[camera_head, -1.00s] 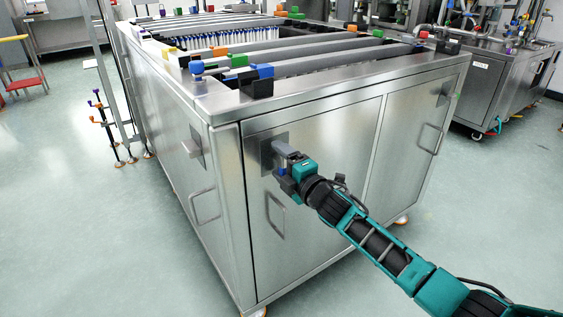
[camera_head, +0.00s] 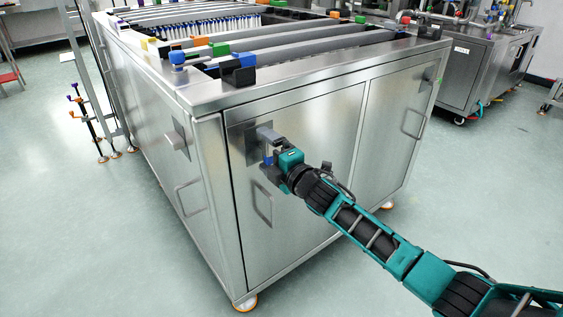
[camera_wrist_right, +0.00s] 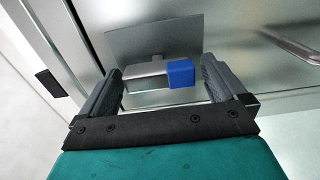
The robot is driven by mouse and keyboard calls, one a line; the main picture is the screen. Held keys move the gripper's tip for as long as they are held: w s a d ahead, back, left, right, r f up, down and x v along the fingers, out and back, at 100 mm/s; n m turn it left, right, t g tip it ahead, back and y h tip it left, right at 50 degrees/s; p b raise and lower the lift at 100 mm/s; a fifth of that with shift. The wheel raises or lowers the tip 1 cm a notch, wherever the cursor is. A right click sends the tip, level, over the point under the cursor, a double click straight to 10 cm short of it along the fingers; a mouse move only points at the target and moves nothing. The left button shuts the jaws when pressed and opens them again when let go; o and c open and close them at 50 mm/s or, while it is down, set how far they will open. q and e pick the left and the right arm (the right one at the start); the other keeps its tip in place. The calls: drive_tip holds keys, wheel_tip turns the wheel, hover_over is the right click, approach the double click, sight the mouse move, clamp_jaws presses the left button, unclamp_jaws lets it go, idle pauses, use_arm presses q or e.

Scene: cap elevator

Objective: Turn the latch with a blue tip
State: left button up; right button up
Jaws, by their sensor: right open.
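The latch (camera_wrist_right: 145,82) is a grey bar with a blue tip (camera_wrist_right: 181,73), set on a square metal plate (camera_wrist_right: 125,42) on the cabinet door. In the head view the blue tip (camera_head: 267,161) shows small beside my gripper, and the plate (camera_head: 237,135) is partly covered by it. My right gripper (camera_wrist_right: 160,70) is open, with one finger on each side of the latch. In the wrist view gaps show between both fingers and the latch, so neither seems to touch it. My left gripper is not in view.
The steel cabinet (camera_head: 300,125) has a door handle (camera_head: 262,204) just below the latch, also seen in the wrist view (camera_wrist_right: 290,45). Another latch (camera_head: 177,140) and handle sit on its left side. Coloured blocks and racks lie on top.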

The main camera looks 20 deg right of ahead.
use_arm(q)
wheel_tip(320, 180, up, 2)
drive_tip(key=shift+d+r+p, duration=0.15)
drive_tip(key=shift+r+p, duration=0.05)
drive_tip(key=shift+p, duration=0.85)
use_arm(e)
drive_tip(key=v, duration=1.2)
drive_tip(key=shift+s, duration=0.15)
drive_tip(key=shift+r, duration=0.1)
use_arm(q)
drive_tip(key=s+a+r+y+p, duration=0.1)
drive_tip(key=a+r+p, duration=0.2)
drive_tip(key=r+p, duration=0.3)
drive_tip(key=p, duration=0.5)
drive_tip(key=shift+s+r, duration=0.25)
use_arm(e)
drive_tip(key=s+a+f+m+g+h, duration=0.1)
drive_tip(key=s+f+m+g+h, duration=0.1)
drive_tip(key=s+m, duration=0.7)
drive_tip(key=s+a+f+m+g+h, duration=0.1)
drive_tip(key=s+f+m+g, duration=0.3)
drive_tip(key=s+m, duration=0.6)
drive_tip(key=s+f+h, duration=0.1)
drive_tip(key=s, duration=0.2)
drive_tip(key=shift+f+m, duration=0.25)
drive_tip(key=shift+m, duration=0.05)
